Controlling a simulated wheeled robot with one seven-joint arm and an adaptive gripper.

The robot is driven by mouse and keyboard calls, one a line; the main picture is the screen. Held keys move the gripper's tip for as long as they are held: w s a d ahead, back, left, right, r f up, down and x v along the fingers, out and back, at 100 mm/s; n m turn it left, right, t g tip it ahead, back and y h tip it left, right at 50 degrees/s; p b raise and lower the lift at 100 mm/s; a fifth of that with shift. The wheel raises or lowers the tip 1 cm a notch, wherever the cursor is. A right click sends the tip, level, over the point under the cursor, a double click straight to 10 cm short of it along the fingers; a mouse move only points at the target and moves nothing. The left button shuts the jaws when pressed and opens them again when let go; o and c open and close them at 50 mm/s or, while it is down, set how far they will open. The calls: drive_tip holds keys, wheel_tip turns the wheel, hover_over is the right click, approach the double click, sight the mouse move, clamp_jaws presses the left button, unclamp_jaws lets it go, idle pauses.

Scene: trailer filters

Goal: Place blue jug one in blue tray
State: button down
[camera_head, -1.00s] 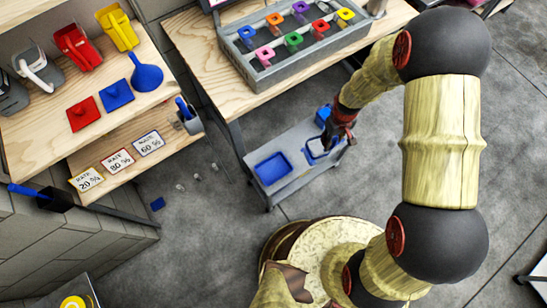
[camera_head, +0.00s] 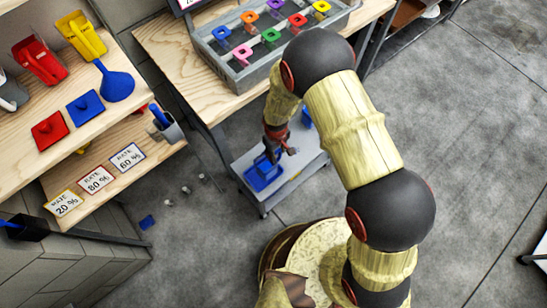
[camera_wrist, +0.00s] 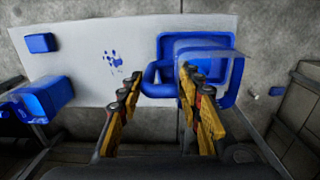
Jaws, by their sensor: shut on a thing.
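The blue tray (camera_head: 252,184) lies on the near left end of a low grey cart top. My gripper (camera_head: 272,152) is over it. In the wrist view, the two fingers (camera_wrist: 158,88) stand either side of the looped blue handle of blue jug one (camera_wrist: 152,74), and the gripper is shut on it. The jug's see-through body overlaps the tray (camera_wrist: 234,92), with the tray's rim showing around it. I cannot tell whether the jug touches the tray floor or hangs just above it. In the head view the gripper partly hides the jug.
The cart top (camera_head: 300,170) also bears a blue container (camera_head: 306,118) near its far end; the wrist view shows more blue containers (camera_wrist: 45,98). A wooden bench with a grey rack of coloured handles (camera_head: 270,45) stands behind. A wooden shelf (camera_head: 125,160) is at left.

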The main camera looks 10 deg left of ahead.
drive_tip(key=shift+a+f+b, duration=0.25)
drive_tip(key=shift+f+b, duration=0.1)
drive_tip(key=shift+f, duration=0.45)
drive_tip(key=shift+a+f+b, duration=0.2)
drive_tip(key=shift+f+b, duration=0.1)
drive_tip(key=shift+f, duration=0.45)
drive_tip(key=shift+a+f+b, duration=0.25)
drive_tip(key=shift+f+b, duration=0.1)
drive_tip(key=shift+f, duration=0.55)
drive_tip(key=c, duration=1.3)
unclamp_jaws()
drive_tip(key=shift+o, duration=0.3)
wheel_tip(320, 180, up, 12)
drive_tip(key=p, duration=0.4)
drive_tip(key=shift+a, duration=0.15)
drive_tip(key=shift+s, duration=0.1)
